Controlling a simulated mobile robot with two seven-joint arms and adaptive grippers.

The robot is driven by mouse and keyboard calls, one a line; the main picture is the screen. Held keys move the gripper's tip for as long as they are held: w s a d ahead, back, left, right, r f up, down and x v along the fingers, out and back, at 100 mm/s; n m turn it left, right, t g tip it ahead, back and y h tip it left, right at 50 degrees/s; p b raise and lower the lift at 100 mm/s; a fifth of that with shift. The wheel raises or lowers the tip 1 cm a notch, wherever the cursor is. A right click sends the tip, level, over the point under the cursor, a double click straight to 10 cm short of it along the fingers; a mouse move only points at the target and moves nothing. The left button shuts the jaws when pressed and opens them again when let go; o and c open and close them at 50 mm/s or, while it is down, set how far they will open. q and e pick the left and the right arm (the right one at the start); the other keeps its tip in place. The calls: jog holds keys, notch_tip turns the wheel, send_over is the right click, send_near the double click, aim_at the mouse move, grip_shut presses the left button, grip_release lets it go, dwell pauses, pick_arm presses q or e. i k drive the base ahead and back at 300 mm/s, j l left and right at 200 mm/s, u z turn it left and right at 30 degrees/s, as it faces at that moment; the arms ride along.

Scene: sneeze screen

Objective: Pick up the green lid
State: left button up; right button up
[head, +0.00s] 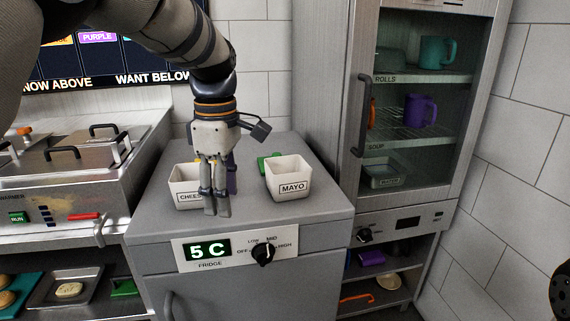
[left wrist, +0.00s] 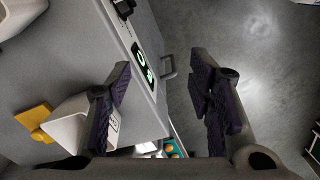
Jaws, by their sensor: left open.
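A green piece (head: 267,162), likely the green lid, shows on the fridge top behind the white MAYO container, which hides part of it. My left gripper (head: 218,202) points down over the fridge top, between the CHEESE container and the MAYO container. It is to the left of the green piece and nearer the front. In the left wrist view its two dark-padded fingers (left wrist: 162,95) are wide apart with nothing between them. The green piece cannot be made out in that view. My right gripper is not in view.
The MAYO container (head: 289,180) and the CHEESE container (head: 185,188) stand on the grey fridge top (head: 318,208). A yellow piece (left wrist: 34,121) lies beside a white container in the left wrist view. A tall glass-fronted cabinet (head: 358,115) borders the right, a warmer (head: 75,165) the left.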

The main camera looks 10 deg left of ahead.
aim_at(260, 159)
jog(key=i, duration=1.2)
